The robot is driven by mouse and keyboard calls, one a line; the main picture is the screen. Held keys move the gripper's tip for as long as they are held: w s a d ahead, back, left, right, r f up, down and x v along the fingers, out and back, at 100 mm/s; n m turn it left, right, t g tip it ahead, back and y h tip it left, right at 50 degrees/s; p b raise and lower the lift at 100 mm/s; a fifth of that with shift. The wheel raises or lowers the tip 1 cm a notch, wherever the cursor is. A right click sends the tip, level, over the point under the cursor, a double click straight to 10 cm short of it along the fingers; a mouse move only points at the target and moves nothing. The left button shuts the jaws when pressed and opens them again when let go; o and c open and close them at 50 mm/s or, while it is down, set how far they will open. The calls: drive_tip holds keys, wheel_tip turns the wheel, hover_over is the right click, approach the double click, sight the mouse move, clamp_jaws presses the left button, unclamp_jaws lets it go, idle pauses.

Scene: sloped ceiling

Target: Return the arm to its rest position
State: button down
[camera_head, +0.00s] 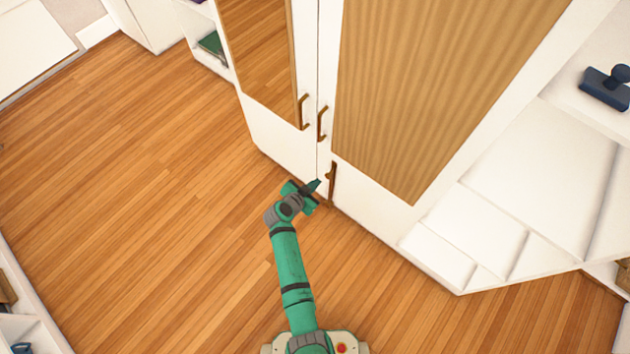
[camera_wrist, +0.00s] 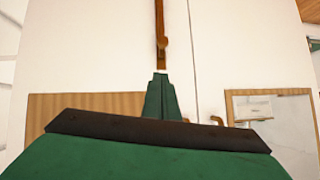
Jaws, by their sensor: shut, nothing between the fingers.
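My green arm reaches up from the bottom middle of the head view toward a white wardrobe (camera_head: 284,135). My gripper (camera_head: 317,184) is shut and empty, close in front of the wardrobe's lower doors. A vertical brown handle (camera_head: 331,183) is just to the right of the fingertips in the head view. In the wrist view, my gripper (camera_wrist: 160,80) points at the white door, and the handle (camera_wrist: 160,35) lies straight beyond the fingertips. I cannot tell whether the fingertips touch the handle.
Two upper handles (camera_head: 322,122) stick out from the doors above. A white shelf unit (camera_head: 505,210) with a dark blue object (camera_head: 606,88) stands at the right. The wooden floor (camera_head: 150,190) is open to the left of my arm. White shelves (camera_head: 25,310) stand at the lower left.

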drive_tip(key=s+a+r+n+t+y, duration=0.2)
drive_tip(key=s+n+y, duration=0.3)
drive_tip(key=s, duration=1.8)
drive_tip(key=s+r+n+t, duration=0.2)
drive_tip(key=s+r, duration=0.6)
drive_tip(key=r, duration=0.5)
drive_tip(key=s+r+n+t, duration=0.1)
drive_tip(key=s+r+t, duration=0.1)
drive_tip(key=s+r, duration=0.6)
wheel_tip(320, 180, up, 6)
drive_tip(key=shift+s+d+r+n+y, duration=0.1)
drive_tip(key=shift+s+d+n+y, duration=0.3)
drive_tip(key=shift+d, duration=0.05)
